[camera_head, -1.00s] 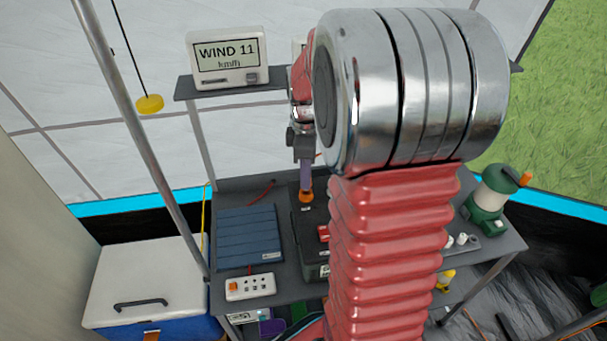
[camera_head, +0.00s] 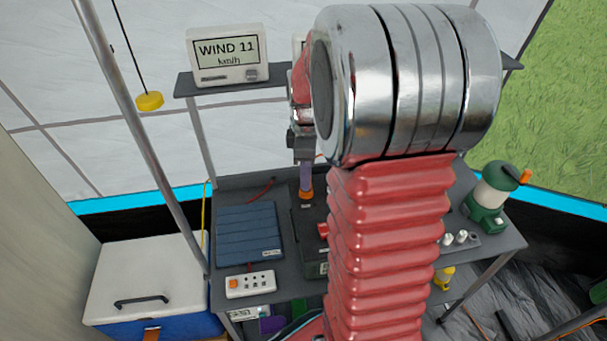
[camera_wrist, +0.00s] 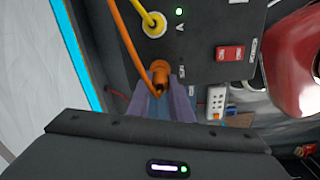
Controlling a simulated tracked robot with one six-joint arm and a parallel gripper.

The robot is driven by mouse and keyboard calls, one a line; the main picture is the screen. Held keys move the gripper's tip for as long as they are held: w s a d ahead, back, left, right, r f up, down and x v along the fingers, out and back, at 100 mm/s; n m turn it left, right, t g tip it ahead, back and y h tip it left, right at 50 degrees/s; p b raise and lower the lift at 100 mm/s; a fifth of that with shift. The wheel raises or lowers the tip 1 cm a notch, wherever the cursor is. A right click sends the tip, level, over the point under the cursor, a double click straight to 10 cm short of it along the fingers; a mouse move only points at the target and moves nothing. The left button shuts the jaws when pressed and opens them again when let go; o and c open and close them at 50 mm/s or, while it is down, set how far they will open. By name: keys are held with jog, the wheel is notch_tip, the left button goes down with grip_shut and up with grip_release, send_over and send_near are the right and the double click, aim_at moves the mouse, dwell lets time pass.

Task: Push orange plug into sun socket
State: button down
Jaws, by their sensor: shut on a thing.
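My gripper (camera_wrist: 161,90) is shut on the orange plug (camera_wrist: 159,69) in the wrist view, with purple-grey fingers on either side of it. An orange cable loops up from the plug. The plug's front meets the dark box (camera_wrist: 205,20) beside a small white label, likely the sun socket's. The socket is hidden behind the plug, and I cannot tell how deep the plug sits. In the head view my gripper (camera_head: 305,178) points down, with the plug (camera_head: 306,194) at its tip over the box's far part.
A yellow plug (camera_wrist: 153,24) sits in the box near a green light and a red switch (camera_wrist: 230,53). A blue panel (camera_head: 248,236) and a white power strip (camera_head: 250,283) lie left of the box. A lantern (camera_head: 490,198) stands right. My arm hides much of the table.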

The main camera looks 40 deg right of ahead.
jog(key=shift+f, duration=0.55)
jog(key=c, duration=1.5)
grip_release()
notch_tip(320, 180, up, 14)
jog(key=shift+f, duration=0.15)
